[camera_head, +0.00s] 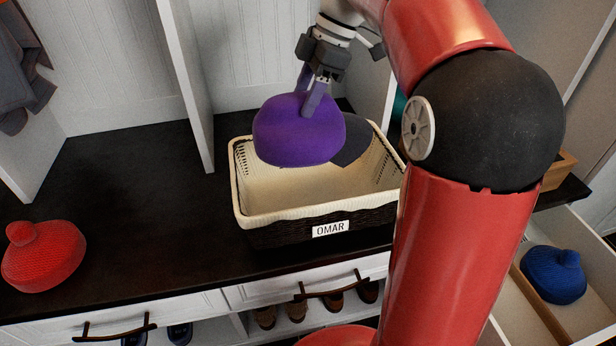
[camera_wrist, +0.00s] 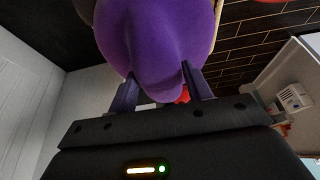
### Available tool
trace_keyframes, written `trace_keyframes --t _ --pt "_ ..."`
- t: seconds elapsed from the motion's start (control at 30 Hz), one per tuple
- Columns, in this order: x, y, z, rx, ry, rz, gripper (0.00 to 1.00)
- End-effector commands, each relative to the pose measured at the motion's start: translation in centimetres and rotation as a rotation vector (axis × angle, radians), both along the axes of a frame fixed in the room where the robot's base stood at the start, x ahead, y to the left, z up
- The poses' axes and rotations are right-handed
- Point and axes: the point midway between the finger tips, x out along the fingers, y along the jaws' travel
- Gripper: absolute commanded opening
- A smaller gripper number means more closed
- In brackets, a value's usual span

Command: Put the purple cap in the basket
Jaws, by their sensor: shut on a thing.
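The purple cap (camera_head: 297,131) hangs from my gripper (camera_head: 314,103), which is shut on its upper edge. In the head view the cap shows in front of the far part of the basket's opening, seemingly above it. The basket (camera_head: 262,211) is cream-lined with a dark woven outside and an "OMAR" label, and stands on the dark bench top. In the wrist view the purple cap (camera_wrist: 155,45) fills the top middle, between the two fingers of my gripper (camera_wrist: 160,95). The cap hides part of the basket's inside.
A dark grey thing (camera_head: 353,146) shows at the basket's back right. A red knit hat (camera_head: 43,258) lies on the bench top (camera_head: 120,190) at left. A blue knit hat (camera_head: 553,275) lies in an open drawer at right. White dividers stand behind the bench.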

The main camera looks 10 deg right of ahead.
Motion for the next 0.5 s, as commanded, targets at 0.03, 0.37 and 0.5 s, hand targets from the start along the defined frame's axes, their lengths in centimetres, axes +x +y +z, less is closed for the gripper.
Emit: trace_keyframes --t 0.03,0.37,0.5 --pt "-0.1 0.0 -1.3 0.000 0.005 -0.001 0.14" --pt "-0.1 0.0 -10.2 0.000 0.005 0.000 0.14" --pt "-0.1 0.0 -13.0 0.000 0.003 -0.001 0.14"
